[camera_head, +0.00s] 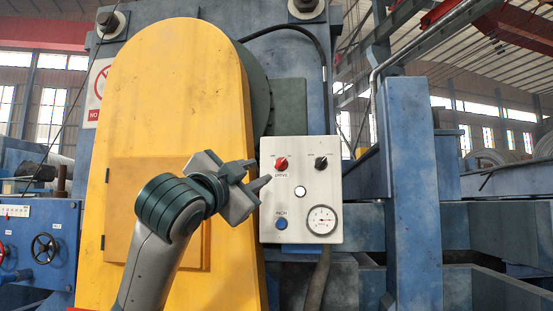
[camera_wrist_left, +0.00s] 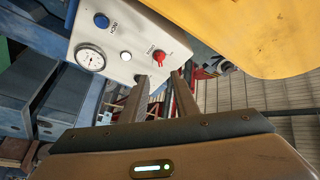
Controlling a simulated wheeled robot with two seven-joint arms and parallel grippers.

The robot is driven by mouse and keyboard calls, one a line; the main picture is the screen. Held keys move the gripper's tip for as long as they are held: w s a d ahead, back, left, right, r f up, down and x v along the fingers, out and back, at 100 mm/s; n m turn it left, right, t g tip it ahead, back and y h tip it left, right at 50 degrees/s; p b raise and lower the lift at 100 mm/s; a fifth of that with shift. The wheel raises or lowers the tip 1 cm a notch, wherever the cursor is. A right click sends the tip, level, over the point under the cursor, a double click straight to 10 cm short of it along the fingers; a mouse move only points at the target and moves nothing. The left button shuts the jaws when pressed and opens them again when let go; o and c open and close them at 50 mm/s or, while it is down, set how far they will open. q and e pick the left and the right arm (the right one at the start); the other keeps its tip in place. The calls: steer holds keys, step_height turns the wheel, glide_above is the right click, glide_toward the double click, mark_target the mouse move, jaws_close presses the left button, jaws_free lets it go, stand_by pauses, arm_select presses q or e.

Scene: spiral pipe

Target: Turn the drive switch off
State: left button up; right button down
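The drive switch (camera_head: 281,163) is a red knob at the upper left of a light grey control panel (camera_head: 301,240), above the word DRIVE. My left gripper (camera_head: 260,173) is just left of the knob in the head view, its two fingers apart with nothing between them. In the left wrist view the red knob (camera_wrist_left: 159,56) shows just beyond the open fingertips (camera_wrist_left: 158,80), near the middle between them. I see no contact with the knob. The knob's exact pointer position is too small to read. My right gripper is not in view.
The panel also has a black knob (camera_head: 321,163), a white button (camera_head: 300,192), a blue INCH button (camera_head: 281,223) and a gauge (camera_head: 322,221). A large yellow guard (camera_head: 180,90) stands to the left behind my arm. A blue post (camera_head: 408,190) rises right of the panel.

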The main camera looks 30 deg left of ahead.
mark_target(280, 163)
arm_select(q)
steer(key=p+x, duration=0.5)
steer(key=x, duration=0.5)
steer(key=shift+w+r, duration=0.15)
steer(key=shift+w, duration=0.05)
steer(key=shift+p+x, duration=0.45)
steer(key=shift+x, duration=0.4)
steer(key=shift+a, duration=0.1)
steer(key=shift+c, duration=0.3)
jaws_close()
